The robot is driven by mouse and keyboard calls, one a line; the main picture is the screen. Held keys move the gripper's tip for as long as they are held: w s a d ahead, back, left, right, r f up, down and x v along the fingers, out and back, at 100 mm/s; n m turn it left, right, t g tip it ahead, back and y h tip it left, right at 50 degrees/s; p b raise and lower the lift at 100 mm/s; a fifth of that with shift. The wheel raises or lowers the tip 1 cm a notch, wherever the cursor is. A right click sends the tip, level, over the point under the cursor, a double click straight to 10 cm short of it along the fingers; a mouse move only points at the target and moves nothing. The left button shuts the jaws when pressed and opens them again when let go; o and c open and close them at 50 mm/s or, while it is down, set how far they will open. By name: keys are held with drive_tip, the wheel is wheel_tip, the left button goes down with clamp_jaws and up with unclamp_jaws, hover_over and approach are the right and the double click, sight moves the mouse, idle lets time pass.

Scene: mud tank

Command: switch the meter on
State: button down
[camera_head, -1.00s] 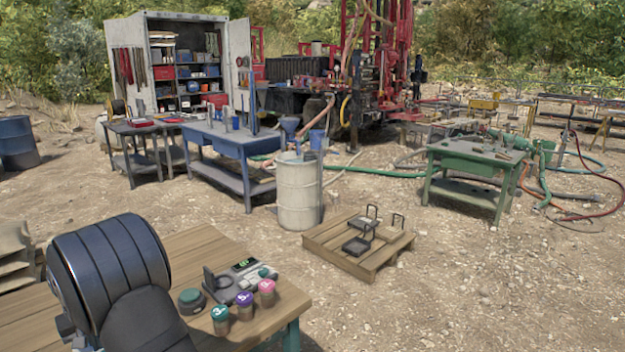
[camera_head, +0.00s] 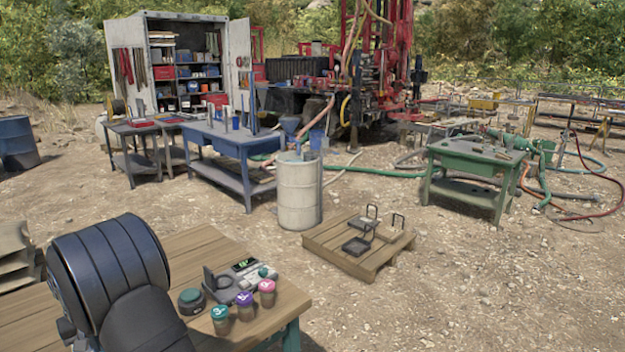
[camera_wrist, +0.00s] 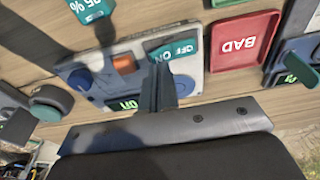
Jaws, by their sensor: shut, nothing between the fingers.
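The meter is a pale grey box on the wooden table. In the wrist view its casing (camera_wrist: 205,88) shows upside down, with an orange part, a blue round part, a teal OFF/ON label (camera_wrist: 172,50) and a lit green display (camera_wrist: 125,103). The display text is too blurred to read surely. My gripper (camera_wrist: 160,72) is shut and empty, its fingers over the meter just beside the OFF/ON label. They hide part of the meter there; I cannot tell whether they touch it.
A red BAD tray (camera_wrist: 243,40) lies close beside the meter. Bare wooden tabletop (camera_head: 200,245) lies behind.

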drive_tip(key=shift+f, duration=0.75)
drive_tip(key=shift+r, duration=3.55)
drive_tip(key=shift+f, duration=3.5)
wheel_tip(320, 180, up, 9)
drive_tip(key=s+n, duration=0.1)
drive_tip(key=n, duration=0.2)
drive_tip(key=shift+s, duration=0.25)
